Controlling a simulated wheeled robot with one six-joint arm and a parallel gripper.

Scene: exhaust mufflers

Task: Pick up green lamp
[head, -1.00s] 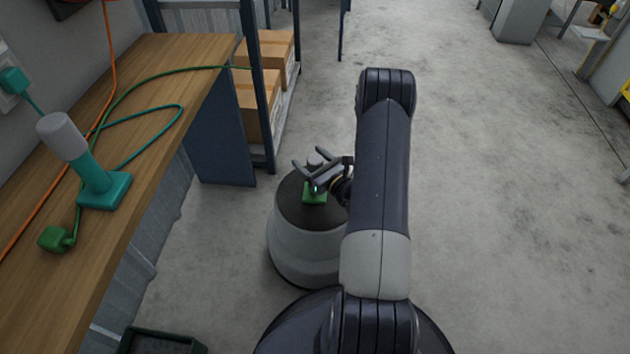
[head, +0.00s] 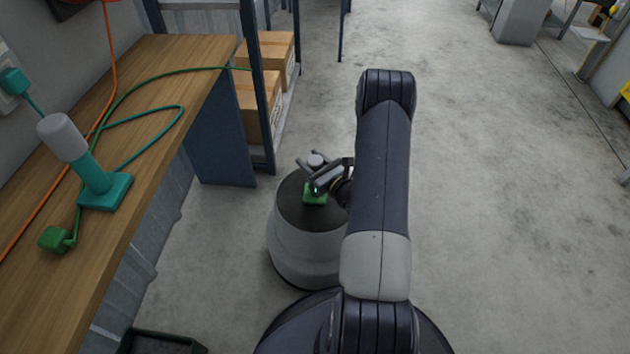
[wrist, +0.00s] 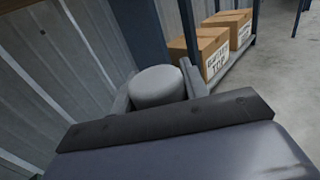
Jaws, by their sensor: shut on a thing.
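The green lamp (head: 315,196) stands on the dark round top of my base in the head view, with its green foot and pale top showing. Its pale grey cap (wrist: 157,87) shows in the wrist view between the two fingers. My gripper (head: 317,172) is shut on the lamp. The gripper and wrist hide the middle of the lamp. In the wrist view my gripper (wrist: 160,92) has one finger on each side of the cap.
A teal lamp (head: 102,188) stands on the wooden bench (head: 140,75) at left, with a green plug (head: 54,239) and orange, green and teal cables. Cardboard boxes (head: 257,100) sit on a shelf behind. A dark crate (head: 160,342) lies at bottom left.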

